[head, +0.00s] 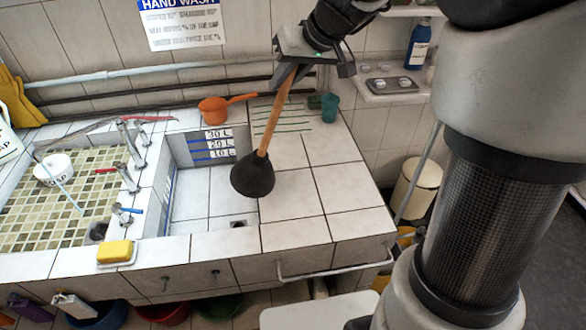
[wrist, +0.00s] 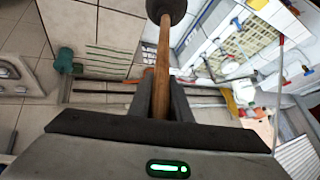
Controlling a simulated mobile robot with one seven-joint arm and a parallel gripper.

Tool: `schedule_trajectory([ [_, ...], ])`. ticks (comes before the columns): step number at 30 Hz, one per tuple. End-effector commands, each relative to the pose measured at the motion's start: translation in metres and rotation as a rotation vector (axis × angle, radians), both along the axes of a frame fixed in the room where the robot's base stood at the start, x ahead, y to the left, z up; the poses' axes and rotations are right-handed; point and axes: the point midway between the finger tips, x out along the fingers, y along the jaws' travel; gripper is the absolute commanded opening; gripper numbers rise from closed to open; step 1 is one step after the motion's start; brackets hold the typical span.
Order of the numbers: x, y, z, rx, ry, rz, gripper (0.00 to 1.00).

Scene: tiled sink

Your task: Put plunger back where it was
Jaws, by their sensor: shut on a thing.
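The plunger has a black rubber cup (head: 253,175) and a wooden handle (head: 275,117). My gripper (head: 290,75) is shut on the upper end of the handle. The plunger hangs tilted, cup down and to the left, over the right edge of the tiled basin. I cannot tell whether the cup touches the tiles. In the wrist view the handle (wrist: 162,62) runs up from between my gripper's fingers (wrist: 162,100) to the cup (wrist: 167,10). Green lines (head: 280,120) mark the counter behind the plunger.
An orange dipper (head: 214,110) and a teal cup (head: 329,107) stand at the back of the counter. Taps (head: 128,175) and a yellow sponge (head: 115,251) are to the left. A soap shelf (head: 385,85) is at the back right. The right-hand counter tiles (head: 340,185) are clear.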

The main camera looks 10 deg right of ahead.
Motion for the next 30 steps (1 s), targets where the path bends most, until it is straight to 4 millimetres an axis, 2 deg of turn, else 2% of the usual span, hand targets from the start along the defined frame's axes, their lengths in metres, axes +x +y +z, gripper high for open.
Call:
schedule_trajectory([
  [4,0.003,0.007,0.001,-0.066,0.016,0.154,0.00],
  [8,0.000,0.005,0.002,-0.137,0.026,0.290,0.00],
  [15,-0.012,-0.021,0.003,-0.263,0.032,0.462,0.00],
  [19,-0.017,-0.035,0.006,-0.306,0.032,0.498,0.00],
  [23,-0.019,-0.041,0.008,-0.322,0.034,0.511,0.00],
  [26,-0.019,-0.041,-0.001,-0.323,0.035,0.511,0.00],
  [30,-0.020,-0.041,-0.028,-0.320,0.038,0.510,0.00],
])
